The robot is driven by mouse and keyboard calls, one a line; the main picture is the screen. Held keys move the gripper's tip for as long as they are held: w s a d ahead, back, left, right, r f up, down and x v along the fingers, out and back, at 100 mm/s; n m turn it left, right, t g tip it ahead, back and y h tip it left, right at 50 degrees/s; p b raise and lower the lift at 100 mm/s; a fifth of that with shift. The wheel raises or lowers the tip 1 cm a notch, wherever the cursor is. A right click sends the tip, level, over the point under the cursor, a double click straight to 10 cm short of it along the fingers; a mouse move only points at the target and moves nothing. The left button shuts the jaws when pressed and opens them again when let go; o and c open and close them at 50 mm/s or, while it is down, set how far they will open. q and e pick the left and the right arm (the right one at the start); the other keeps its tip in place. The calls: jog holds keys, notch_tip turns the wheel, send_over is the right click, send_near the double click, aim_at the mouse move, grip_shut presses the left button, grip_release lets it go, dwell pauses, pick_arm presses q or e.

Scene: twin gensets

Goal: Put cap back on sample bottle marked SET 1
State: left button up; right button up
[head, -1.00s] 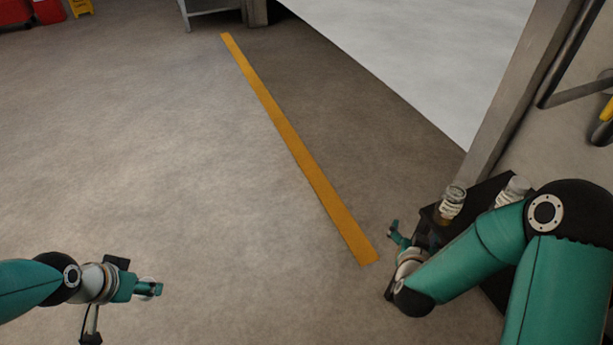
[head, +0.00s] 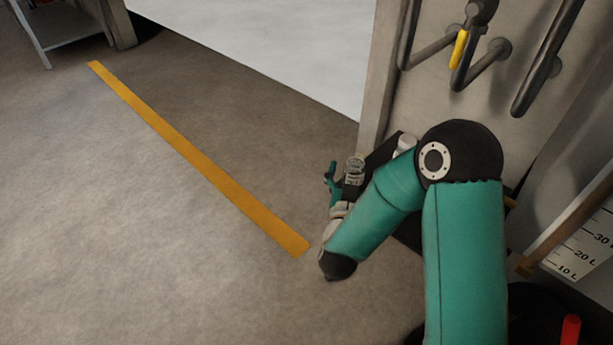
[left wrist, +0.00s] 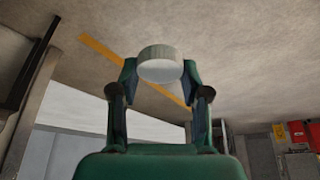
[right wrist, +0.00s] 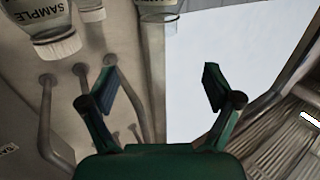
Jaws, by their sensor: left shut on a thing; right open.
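A round white cap (left wrist: 160,66) is held between the fingertips of my left gripper (left wrist: 158,75) in the left wrist view, clear of any bottle. A sample bottle (head: 354,170) with a clear top and no visible cap stands on a dark stand beside the wall. My right gripper (head: 331,182) is open, just left of it. In the right wrist view, a bottle with a clear threaded neck (right wrist: 158,12) shows beyond the open fingers (right wrist: 221,88). Another bottle (right wrist: 38,20) there wears a white cap. Labels read SAMPLE; no set number is legible.
A second bottle (head: 404,143) stands farther right on the dark stand (head: 384,150), partly behind my right arm. Pipes with a yellow handle (head: 460,48) line the wall. A litre-marked container (head: 590,245) is at the right. Floor around the yellow stripe (head: 190,150) is clear.

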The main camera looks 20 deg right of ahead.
aim_at(353, 180)
pick_arm(q)
jog(key=shift+f+b, duration=0.8)
jog(key=shift+f, duration=0.15)
pick_arm(e)
notch_tip(353, 180, down, 8)
jog(key=shift+r, duration=0.15)
pick_arm(q)
jog(key=shift+r, duration=0.1)
pick_arm(e)
jog(key=shift+w+d, duration=0.4)
jog(key=shift+w, duration=0.1)
jog(key=shift+x, duration=3.15)
jog(key=c, duration=1.4)
jog(key=shift+r, duration=0.15)
